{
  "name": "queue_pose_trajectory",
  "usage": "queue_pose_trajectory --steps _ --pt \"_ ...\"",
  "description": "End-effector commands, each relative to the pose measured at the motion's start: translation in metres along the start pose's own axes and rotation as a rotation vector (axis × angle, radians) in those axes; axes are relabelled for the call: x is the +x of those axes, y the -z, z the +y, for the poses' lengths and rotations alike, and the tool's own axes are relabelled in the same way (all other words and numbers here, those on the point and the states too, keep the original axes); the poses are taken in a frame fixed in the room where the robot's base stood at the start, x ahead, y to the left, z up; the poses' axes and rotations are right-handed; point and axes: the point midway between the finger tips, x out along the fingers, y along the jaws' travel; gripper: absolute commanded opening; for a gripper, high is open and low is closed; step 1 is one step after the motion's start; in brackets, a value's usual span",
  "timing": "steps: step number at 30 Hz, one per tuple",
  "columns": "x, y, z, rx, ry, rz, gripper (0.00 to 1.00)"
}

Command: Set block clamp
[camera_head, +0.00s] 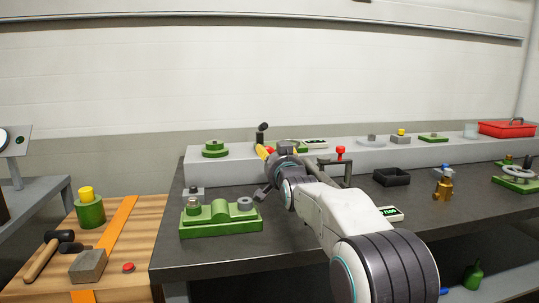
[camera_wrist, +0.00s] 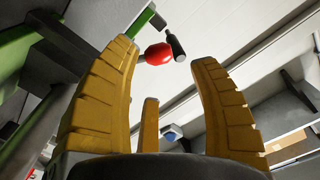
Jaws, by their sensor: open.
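In the wrist view, a red knob (camera_wrist: 158,54) and a black handle (camera_wrist: 174,45) show between and beyond my fingertips. I cannot tell whether the fingers touch them. The handle also stands up as a black lever (camera_head: 262,132) in the head view, on the raised grey ledge. A green part (camera_wrist: 85,40) runs past the left finger in the wrist view. My gripper (camera_wrist: 165,54) has yellow fingers spread apart with nothing held. In the head view my gripper (camera_head: 264,152) is at the ledge beside the lever; my arm hides part of the green base (camera_head: 292,146) there.
On the dark bench, a green fixture (camera_head: 222,226) stands at the front left and a black tray (camera_head: 392,177) to the right. A green round part (camera_head: 215,150) sits on the ledge to the left. A red-topped post (camera_head: 340,153) stands right of my gripper.

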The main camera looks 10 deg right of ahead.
Motion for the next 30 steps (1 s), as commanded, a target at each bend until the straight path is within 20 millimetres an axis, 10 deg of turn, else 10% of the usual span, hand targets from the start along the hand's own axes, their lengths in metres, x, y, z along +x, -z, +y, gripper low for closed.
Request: queue_pose_trajectory --steps 30 --pt "0.051 -0.001 0.0 -0.001 -0.001 -0.002 0.56"
